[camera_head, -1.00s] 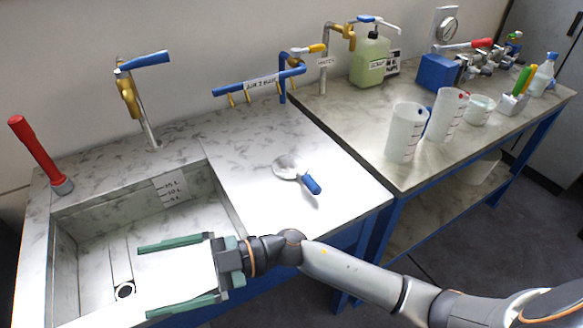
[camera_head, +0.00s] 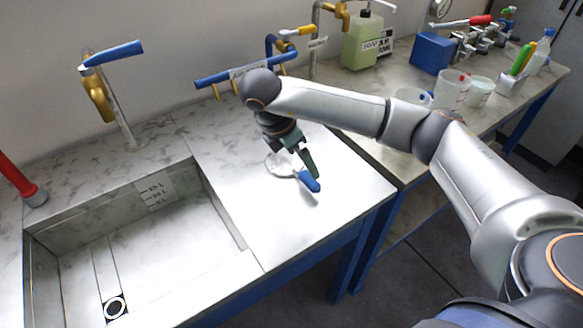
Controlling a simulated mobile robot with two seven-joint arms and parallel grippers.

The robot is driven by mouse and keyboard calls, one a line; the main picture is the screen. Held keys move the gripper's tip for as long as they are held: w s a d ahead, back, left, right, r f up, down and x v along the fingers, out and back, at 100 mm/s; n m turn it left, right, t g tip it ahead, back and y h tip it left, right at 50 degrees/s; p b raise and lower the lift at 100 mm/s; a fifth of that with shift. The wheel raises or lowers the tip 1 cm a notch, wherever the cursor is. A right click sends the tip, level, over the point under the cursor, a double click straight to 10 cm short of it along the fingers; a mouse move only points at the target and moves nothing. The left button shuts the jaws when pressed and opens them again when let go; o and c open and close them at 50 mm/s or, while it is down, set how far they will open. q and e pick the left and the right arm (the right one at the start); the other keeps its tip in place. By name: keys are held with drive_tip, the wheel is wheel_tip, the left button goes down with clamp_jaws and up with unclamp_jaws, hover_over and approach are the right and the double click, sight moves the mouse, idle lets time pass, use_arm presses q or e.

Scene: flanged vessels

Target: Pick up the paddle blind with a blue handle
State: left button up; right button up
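The paddle blind (camera_head: 279,164) lies flat on the bright counter right of the sink, a round grey-white disc with a blue handle (camera_head: 310,181) pointing to the lower right. My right gripper (camera_head: 308,166) points down over it, and a dark green finger overlaps the start of the blue handle in the picture. The fingers are seen nearly edge-on, so I cannot tell how far apart they are or whether they touch the blind. The arm hides part of the disc. My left gripper is not in view.
The sink basin (camera_head: 150,262) is at the left, with a blue-handled tap (camera_head: 105,95) behind it. A blue pipe rack (camera_head: 222,76) stands behind the blind. On the right table are a green jug (camera_head: 362,42), a blue box (camera_head: 432,52) and clear beakers (camera_head: 453,88).

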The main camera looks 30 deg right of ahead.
sight(308, 178)
drive_tip(key=x, duration=0.4)
drive_tip(key=shift+f+p, duration=0.25)
drive_tip(key=shift+p, duration=0.1)
drive_tip(key=x, duration=0.2)
drive_tip(key=p+x, duration=0.1)
drive_tip(key=x, duration=0.1)
drive_tip(key=shift+s+a+f, duration=0.2)
drive_tip(key=shift+a+f, duration=0.05)
drive_tip(key=shift+a, duration=0.05)
drive_tip(key=shift+d+f, duration=0.2)
drive_tip(key=shift+f, duration=0.3)
clamp_jaws()
drive_tip(key=shift+w+r, duration=0.1)
drive_tip(key=shift+w, duration=0.05)
